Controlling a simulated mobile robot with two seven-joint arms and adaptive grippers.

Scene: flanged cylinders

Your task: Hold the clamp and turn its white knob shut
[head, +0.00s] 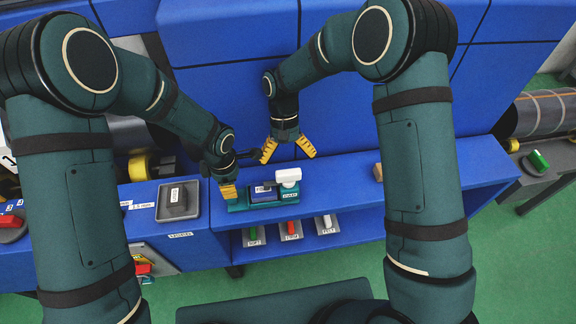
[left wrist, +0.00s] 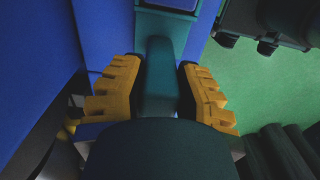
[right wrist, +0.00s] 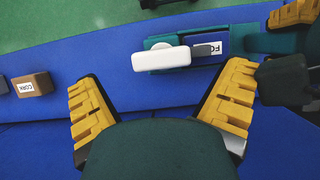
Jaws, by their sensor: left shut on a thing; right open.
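The clamp (head: 262,198) is a teal block with a dark blue labelled pad, lying on the blue bench ledge. Its white knob (head: 288,177) stands at its right end in the head view. The knob also shows as a white bar (right wrist: 160,58) in the right wrist view. My left gripper (head: 228,191) is shut on the clamp's teal handle (left wrist: 159,70), at the left end of the clamp. My right gripper (head: 288,150) is open and empty, behind and above the clamp. In the right wrist view the knob lies beyond its spread fingers (right wrist: 160,95), apart from them.
A small brown block labelled CORK (right wrist: 32,85) sits on the ledge; it is partly hidden by my right arm in the head view. Several coloured handles (head: 291,229) stand on a lower shelf.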

